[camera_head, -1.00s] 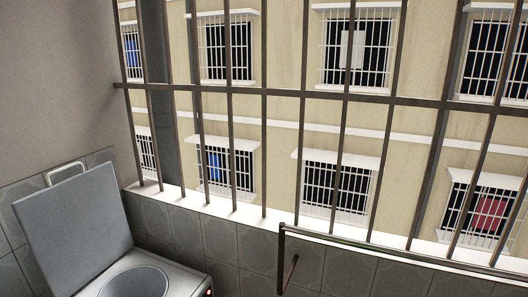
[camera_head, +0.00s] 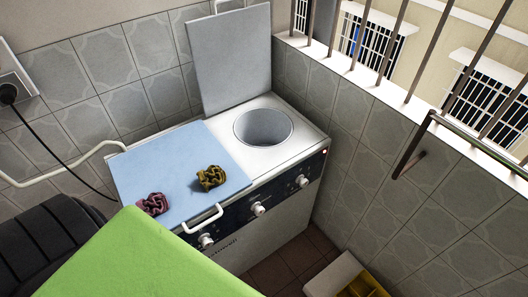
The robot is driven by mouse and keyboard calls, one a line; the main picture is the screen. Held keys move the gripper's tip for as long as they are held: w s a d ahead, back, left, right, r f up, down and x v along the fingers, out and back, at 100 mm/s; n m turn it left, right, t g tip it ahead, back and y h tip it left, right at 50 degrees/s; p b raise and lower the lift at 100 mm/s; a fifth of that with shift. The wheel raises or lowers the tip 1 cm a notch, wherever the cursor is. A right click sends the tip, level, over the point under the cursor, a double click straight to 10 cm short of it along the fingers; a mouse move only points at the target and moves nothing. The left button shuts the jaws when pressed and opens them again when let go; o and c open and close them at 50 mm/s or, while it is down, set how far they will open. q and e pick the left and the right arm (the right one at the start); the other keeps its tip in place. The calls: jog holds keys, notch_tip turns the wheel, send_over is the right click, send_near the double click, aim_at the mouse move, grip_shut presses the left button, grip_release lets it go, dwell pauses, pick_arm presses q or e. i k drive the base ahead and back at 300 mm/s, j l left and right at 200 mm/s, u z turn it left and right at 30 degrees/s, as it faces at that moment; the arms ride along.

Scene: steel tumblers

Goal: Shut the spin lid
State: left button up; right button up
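The spin lid (camera_head: 230,62) is a pale grey square panel. It stands open and upright at the back right of a white twin-tub washing machine (camera_head: 272,232), near the tiled wall. Part of a pale handle shows at its top edge. In front of it, the round spin tub opening (camera_head: 263,140) is uncovered, and I see no clothes in the part of the tub that shows. Neither of my grippers is in view.
The light blue wash lid (camera_head: 165,160) lies flat, with a yellow-brown crumpled cloth (camera_head: 210,178) and a dark pink one (camera_head: 153,204) on it. A green surface (camera_head: 150,262) fills the near left, beside a dark ribbed object (camera_head: 45,240). A wall bar (camera_head: 470,140) is at right.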

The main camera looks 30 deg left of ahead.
aim_at(230, 51)
jog(key=u, duration=1.25)
